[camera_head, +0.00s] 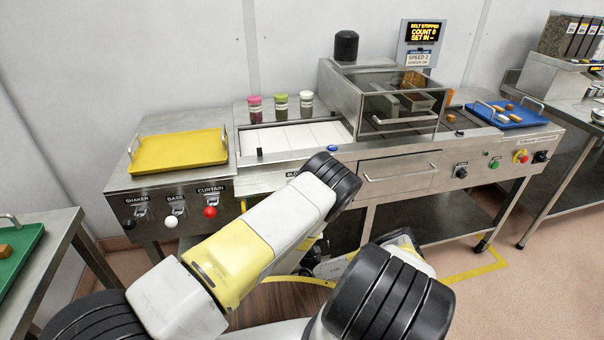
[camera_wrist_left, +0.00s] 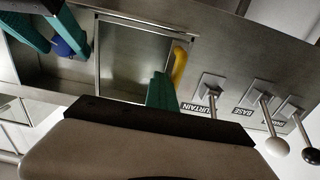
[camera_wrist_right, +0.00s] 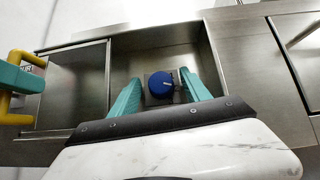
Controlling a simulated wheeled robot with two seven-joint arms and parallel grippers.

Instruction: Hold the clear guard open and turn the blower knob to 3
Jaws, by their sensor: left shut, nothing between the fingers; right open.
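The blue blower knob (camera_wrist_right: 159,84) sits in a recess in the machine front, a pale mark on its face. Its scale cannot be read. My right gripper (camera_wrist_right: 161,77) is open, one teal finger on each side of the knob; contact is unclear. The clear guard (camera_wrist_right: 72,90) is slid aside, leaving the knob uncovered; it also shows in the left wrist view (camera_wrist_left: 133,60). Its yellow handle (camera_wrist_left: 180,66) stands at its edge. My left gripper (camera_wrist_left: 160,90) is shut and empty, its fingers right beside the handle. In the head view my arms hide the knob and guard.
Levers marked shaker, base and curtain, with black (camera_head: 128,224), white (camera_head: 171,221) and red (camera_head: 210,212) balls, stand close to the guard handle. A drawer (camera_head: 398,175) lies right of the recess. A yellow tray (camera_head: 178,151) rests on top.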

